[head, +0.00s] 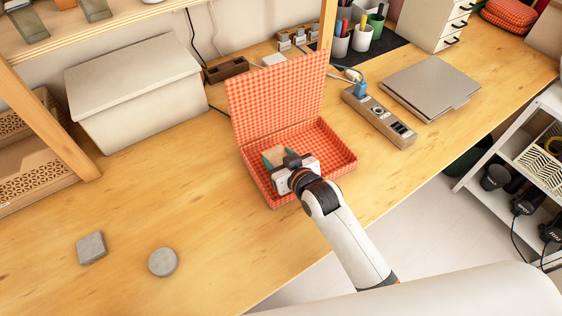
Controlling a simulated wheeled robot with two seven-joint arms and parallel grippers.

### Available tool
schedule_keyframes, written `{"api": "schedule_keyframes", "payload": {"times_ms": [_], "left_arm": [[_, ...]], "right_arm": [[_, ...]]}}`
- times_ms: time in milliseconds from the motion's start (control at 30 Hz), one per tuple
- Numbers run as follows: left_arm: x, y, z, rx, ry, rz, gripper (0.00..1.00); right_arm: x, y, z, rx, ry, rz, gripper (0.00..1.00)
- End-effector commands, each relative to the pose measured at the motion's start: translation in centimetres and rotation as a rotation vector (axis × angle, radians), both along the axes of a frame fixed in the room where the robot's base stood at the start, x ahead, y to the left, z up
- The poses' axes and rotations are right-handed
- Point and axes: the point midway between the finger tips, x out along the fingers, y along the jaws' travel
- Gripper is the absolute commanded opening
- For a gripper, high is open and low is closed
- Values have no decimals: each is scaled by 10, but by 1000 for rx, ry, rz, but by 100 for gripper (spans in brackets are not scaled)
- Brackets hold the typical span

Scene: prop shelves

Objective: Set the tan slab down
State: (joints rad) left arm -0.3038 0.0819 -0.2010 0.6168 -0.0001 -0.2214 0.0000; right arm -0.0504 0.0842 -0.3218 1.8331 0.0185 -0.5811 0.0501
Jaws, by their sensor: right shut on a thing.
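My right gripper (288,166) reaches in from the lower right and is inside the outline of an open red checkered box (344,158). It is shut on a small tan slab (277,153), which shows just past the fingers, with a teal piece (266,162) beside it. The gripper hides much of the slab and of the box floor below, so I cannot tell whether the slab touches the floor. The box lid stands up at the back. My left gripper is not in view.
A grey square block (91,248) and a grey round block (162,262) lie on the wooden table (200,215) at the front left. A large lidded box (140,100) stands at the back left. A power strip (378,117) and laptop (430,88) lie to the right.

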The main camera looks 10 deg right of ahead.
Motion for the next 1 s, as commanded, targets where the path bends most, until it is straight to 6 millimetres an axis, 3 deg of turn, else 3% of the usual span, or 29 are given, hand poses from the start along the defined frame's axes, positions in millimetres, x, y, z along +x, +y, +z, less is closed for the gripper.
{"api": "schedule_keyframes", "payload": {"times_ms": [167, 500, 533, 667, 1000], "left_arm": [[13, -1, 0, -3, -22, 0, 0], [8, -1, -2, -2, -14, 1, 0], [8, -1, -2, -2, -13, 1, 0], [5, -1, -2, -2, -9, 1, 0], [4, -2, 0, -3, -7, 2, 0]], "right_arm": [[0, 0, -16, 0, -1, 0, 29], [0, 0, -19, 1, -2, 0, 29], [0, 0, -19, 0, -1, 0, 56], [0, 0, -19, 0, -1, 0, 76], [0, 0, -15, 0, -1, 0, 76]]}}
